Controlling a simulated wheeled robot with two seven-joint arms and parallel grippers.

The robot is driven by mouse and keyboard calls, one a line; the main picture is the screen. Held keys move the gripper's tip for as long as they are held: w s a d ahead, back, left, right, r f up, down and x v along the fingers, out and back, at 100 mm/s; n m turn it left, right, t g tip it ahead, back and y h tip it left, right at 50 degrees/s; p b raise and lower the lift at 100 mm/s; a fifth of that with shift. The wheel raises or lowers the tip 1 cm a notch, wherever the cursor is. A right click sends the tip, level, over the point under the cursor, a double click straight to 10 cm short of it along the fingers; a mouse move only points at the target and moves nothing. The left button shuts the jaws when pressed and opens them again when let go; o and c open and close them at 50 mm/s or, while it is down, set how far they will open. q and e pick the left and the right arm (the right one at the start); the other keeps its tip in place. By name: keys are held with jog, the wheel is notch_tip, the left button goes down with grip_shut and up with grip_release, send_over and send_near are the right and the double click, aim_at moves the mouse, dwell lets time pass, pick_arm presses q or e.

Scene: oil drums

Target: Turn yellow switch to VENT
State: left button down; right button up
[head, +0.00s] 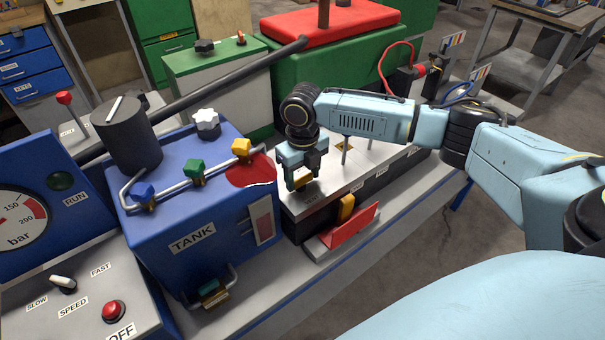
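A yellow switch (301,180) sits on the grey-topped box at the middle of the head view. My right gripper (302,170) points down right over it, with its fingers at the switch. The fingers and wrist hide most of the switch, so I cannot tell whether they are closed on it or only around it. My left gripper is not in view.
A blue TANK box (190,265) with blue, green and yellow valve handles (241,147) stands left of the gripper. A red bracket with a yellow piece (346,208) is in front. Thin upright rods rise from the grey top. A dark lever bar (235,68) slants behind.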

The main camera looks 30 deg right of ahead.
jog(key=c, duration=0.5)
jog(key=shift+r+m+p, duration=0.15)
jog(key=shift+m+p, duration=0.35)
jog(key=shift+p, duration=0.4)
jog(key=m+p, duration=0.6)
jog(key=p, duration=0.2)
jog(key=shift+s+m, duration=0.15)
jog(key=shift+m, duration=0.25)
jog(key=m+p, duration=0.4)
jog(key=m, duration=0.1)
jog(key=shift+a, duration=0.15)
jog(key=m+p, duration=0.2)
jog(key=m, duration=0.3)
jog(key=shift+p, duration=0.35)
jog(key=shift+m, duration=0.3)
jog(key=o, duration=1)
jog(key=shift+s+a, duration=0.1)
